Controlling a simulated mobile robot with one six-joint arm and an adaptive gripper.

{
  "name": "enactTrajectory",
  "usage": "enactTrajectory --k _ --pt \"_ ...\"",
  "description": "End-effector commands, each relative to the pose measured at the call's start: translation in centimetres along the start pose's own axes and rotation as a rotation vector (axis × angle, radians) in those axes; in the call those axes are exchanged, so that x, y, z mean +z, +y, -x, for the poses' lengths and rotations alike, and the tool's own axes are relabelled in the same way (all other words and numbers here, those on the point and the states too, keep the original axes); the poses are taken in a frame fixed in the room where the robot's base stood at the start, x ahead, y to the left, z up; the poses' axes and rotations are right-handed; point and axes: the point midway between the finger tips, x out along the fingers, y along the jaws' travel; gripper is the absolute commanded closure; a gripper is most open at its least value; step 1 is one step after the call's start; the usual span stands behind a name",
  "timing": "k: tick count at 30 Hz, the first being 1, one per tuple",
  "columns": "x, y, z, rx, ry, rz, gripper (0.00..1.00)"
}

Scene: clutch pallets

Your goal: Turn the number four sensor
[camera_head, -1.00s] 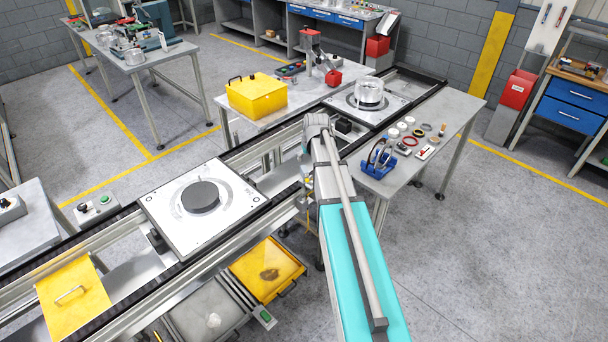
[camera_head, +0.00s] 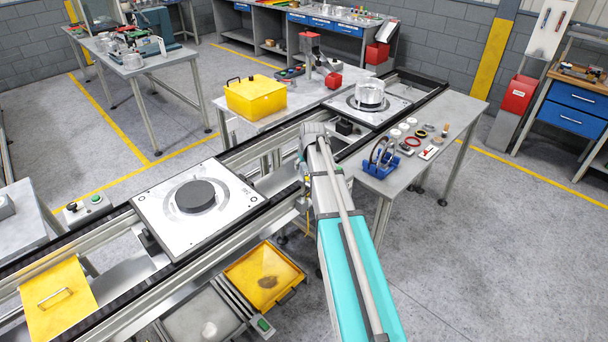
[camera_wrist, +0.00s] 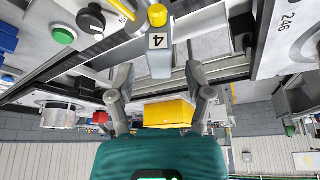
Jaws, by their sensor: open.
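The number four sensor (camera_wrist: 158,42) shows in the wrist view as a grey block with a yellow round cap and a white label with a black 4. The view is upside down. My gripper (camera_wrist: 158,76) is open, with one finger on each side of the picture's middle. The sensor's labelled end lies between and just above the fingertips in the picture, and no contact is visible. In the head view my arm hides the gripper, and I cannot make out the sensor clearly there.
The conveyor rail (camera_head: 125,262) runs beside my arm, carrying a pallet with a dark disc (camera_head: 195,196). A green button (camera_wrist: 63,36) and a black knob (camera_wrist: 91,19) are near the sensor. A yellow box (camera_head: 255,97) stands on a table behind. The floor at right (camera_head: 480,260) is clear.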

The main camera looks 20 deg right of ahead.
Motion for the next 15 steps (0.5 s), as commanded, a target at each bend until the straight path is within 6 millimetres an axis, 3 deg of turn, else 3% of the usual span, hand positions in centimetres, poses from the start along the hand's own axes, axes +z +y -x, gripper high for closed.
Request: enactTrajectory --k 6,15 --pt "0.1 0.0 -2.2 0.000 0.000 0.000 0.34" --pt "0.0 0.0 -3.5 0.000 0.000 0.001 0.34"
